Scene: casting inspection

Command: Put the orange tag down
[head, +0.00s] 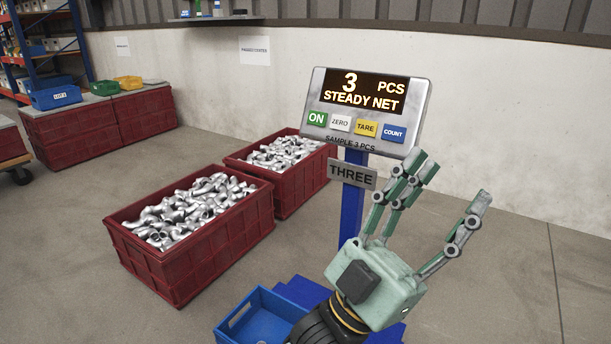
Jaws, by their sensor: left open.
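No orange tag shows in the head view. My left gripper (450,186) is green-grey, with its fingers spread open and pointing up, and nothing shows between them. It is in front of and to the right of the blue post (352,208) of a counting scale. My right gripper is not in view.
The scale display (366,108) reads "3 PCS STEADY NET", with a "THREE" sign (352,174) below it. A blue bin (262,318) sits at the bottom. Red crates of metal fittings (205,262) (300,190) stand to the left. Floor is clear at right.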

